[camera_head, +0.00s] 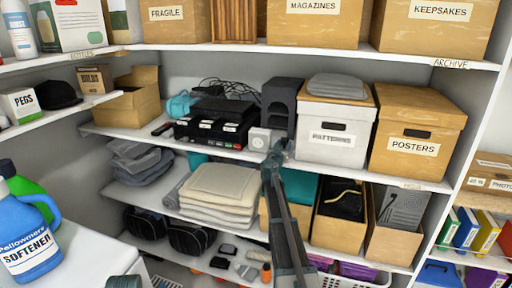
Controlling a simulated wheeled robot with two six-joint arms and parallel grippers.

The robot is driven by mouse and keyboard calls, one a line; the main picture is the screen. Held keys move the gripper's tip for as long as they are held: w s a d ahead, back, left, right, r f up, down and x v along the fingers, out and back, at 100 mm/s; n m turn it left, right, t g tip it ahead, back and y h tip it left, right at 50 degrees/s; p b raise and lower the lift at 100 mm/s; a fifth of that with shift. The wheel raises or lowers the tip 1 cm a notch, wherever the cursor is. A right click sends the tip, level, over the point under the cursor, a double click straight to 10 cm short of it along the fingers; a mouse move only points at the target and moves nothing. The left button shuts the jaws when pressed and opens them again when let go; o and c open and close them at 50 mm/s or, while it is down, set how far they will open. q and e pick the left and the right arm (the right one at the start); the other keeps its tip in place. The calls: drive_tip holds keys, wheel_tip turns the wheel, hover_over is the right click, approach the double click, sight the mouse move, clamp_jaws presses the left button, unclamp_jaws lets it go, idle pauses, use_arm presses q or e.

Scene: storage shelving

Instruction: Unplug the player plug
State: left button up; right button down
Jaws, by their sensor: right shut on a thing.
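A black player (215,121) with several white labels on its front sits on the middle shelf, with dark cables (232,88) tangled behind it. A small white socket box (260,138) stands just right of the player, at the shelf's front edge. My right gripper (279,148) is at the right side of this box, in front of the shelf edge. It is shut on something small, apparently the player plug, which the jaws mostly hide. Whether the plug still touches the box cannot be made out.
A dark grey speaker-like box (281,104) stands close behind my right gripper. The white PATTERNS box (332,140) and the brown POSTERS box (414,145) stand to the right. Folded towels (220,192) lie on the shelf below. A blue SOFTENER bottle (28,235) stands at lower left.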

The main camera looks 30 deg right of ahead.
drive_tip(key=shift+f, duration=0.2)
drive_tip(key=shift+c, duration=1.7)
unclamp_jaws()
drive_tip(key=v, duration=1.4)
drive_tip(key=shift+d, duration=0.1)
drive_tip(key=x, duration=1.3)
drive_tip(key=shift+w+d, duration=0.3)
